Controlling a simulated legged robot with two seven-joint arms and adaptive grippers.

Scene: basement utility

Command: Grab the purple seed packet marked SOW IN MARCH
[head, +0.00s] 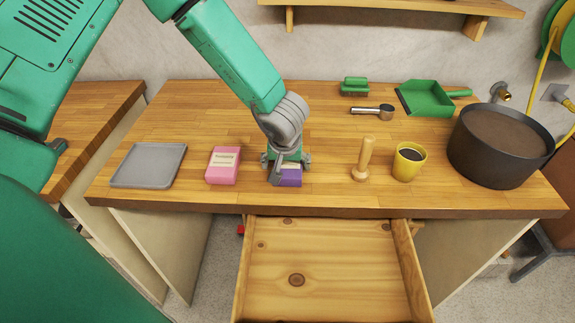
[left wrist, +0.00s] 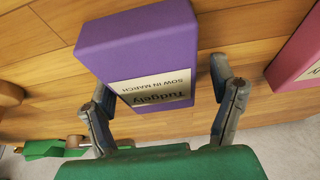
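The purple seed packet (head: 290,178) stands near the front edge of the workbench, partly hidden behind my left gripper (head: 285,162) in the head view. My left gripper (left wrist: 160,82) is open, with one finger on each side of the packet. A gap shows between the packet and the right-hand finger; the left-hand finger is close to its edge, and contact cannot be told. My right gripper is not in view.
A pink packet (head: 223,166) stands just left of the purple one, and a grey tray (head: 149,165) lies further left. To the right are a wooden dibber (head: 363,160), yellow mug (head: 408,162) and dark pot (head: 500,147). An open, empty drawer (head: 325,264) juts out below.

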